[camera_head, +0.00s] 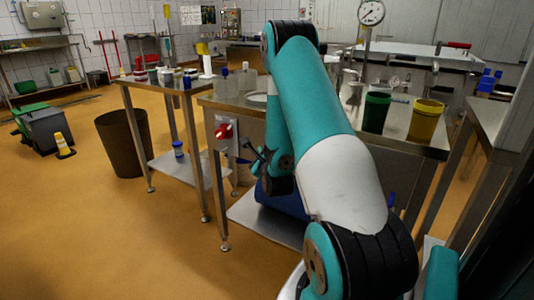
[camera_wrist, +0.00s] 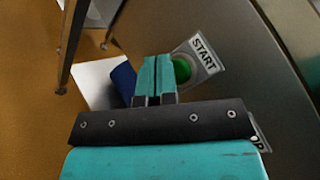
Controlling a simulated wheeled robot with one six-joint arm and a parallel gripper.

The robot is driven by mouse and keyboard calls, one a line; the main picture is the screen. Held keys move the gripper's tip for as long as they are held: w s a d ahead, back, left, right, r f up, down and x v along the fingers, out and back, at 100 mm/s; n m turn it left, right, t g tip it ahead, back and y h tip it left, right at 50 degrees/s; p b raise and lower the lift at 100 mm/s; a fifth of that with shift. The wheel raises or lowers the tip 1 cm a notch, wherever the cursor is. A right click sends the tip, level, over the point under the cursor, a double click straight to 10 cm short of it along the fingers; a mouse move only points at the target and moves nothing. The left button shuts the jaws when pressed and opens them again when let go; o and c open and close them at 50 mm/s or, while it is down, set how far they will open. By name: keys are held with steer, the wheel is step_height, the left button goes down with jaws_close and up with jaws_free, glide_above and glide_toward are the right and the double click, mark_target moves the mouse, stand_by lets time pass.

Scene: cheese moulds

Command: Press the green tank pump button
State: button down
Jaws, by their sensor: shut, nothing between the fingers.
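The green button (camera_wrist: 182,70) shows in the wrist view beside a white START label (camera_wrist: 204,54), on a grey metal panel. My gripper (camera_wrist: 154,62) is shut and empty, and its teal fingertips lie just left of the button in that view. The fingers cover the button's left edge. I cannot tell whether they touch it. A second label (camera_wrist: 258,138) is partly hidden behind my gripper's black body at lower right. In the head view the button is not seen.
In the head view a red switch (camera_head: 224,131) sits on a box at the steel table's (camera_head: 206,101) left end. A green cup (camera_head: 376,112) and a yellow cup (camera_head: 425,120) stand on the table. A brown bin (camera_head: 120,145) stands left. Floor is free at lower left.

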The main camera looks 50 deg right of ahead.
steer(key=shift+d, duration=0.55)
stand_by(0.9)
steer(key=shift+a+b, duration=0.9)
steer(key=shift+b, duration=0.3)
steer(key=shift+s+a+p, duration=0.15)
steer(key=shift+a+p, duration=0.45)
steer(key=shift+a, duration=0.7)
steer(key=shift+s+a+p, duration=0.1)
steer(key=shift+a+p, duration=0.5)
steer(key=shift+a, duration=0.65)
